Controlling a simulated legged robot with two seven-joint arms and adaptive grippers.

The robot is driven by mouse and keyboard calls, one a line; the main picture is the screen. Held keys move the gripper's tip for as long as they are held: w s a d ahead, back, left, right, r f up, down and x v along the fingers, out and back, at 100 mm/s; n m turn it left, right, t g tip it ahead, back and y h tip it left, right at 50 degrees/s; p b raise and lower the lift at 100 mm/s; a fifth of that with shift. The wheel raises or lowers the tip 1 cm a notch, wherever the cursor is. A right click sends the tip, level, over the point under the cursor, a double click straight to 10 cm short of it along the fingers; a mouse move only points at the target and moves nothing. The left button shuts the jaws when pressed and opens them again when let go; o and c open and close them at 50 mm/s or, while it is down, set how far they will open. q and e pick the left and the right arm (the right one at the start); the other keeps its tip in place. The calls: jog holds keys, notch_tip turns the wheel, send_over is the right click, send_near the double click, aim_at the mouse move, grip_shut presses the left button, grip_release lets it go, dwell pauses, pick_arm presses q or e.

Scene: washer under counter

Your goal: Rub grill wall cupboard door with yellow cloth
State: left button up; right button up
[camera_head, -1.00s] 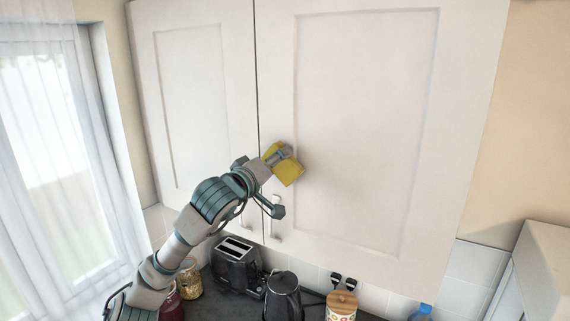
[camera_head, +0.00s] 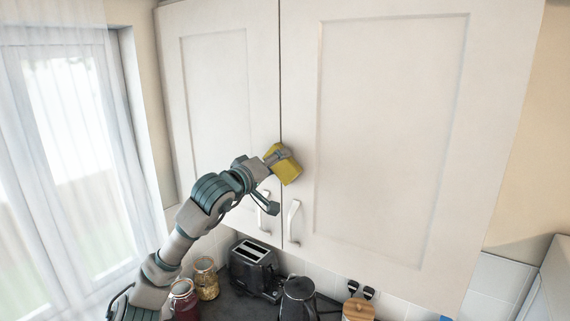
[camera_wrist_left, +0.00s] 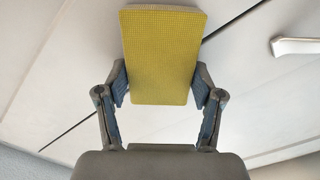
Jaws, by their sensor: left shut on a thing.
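The wall cupboard has a wide right door (camera_head: 390,130) and a narrower left door (camera_head: 215,105), both cream with a recessed panel and both closed. My left gripper (camera_head: 279,157) is shut on the yellow cloth (camera_head: 288,172), which looks like a flat pad. The cloth is at the dark gap between the doors, above the handles; I cannot tell whether it touches the surface. In the left wrist view the cloth (camera_wrist_left: 162,58) sits between both fingers, with the door gap and a handle (camera_wrist_left: 296,46) behind it. My right gripper is not in view.
Two metal handles (camera_head: 292,220) stick out at the doors' lower inner corners, just below my left gripper. On the dark counter below stand a black toaster (camera_head: 256,268), a kettle (camera_head: 298,300) and jars (camera_head: 206,278). A curtained window (camera_head: 65,150) is at the left.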

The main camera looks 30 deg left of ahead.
pick_arm(q)
jog(key=s+b, duration=0.1)
jog(key=s, duration=0.4)
jog(key=shift+s+a+b, duration=0.2)
jog(key=shift+s+b, duration=0.15)
jog(key=shift+b, duration=0.05)
jog(key=s, duration=0.3)
jog(key=shift+a, duration=0.1)
dwell(0.4)
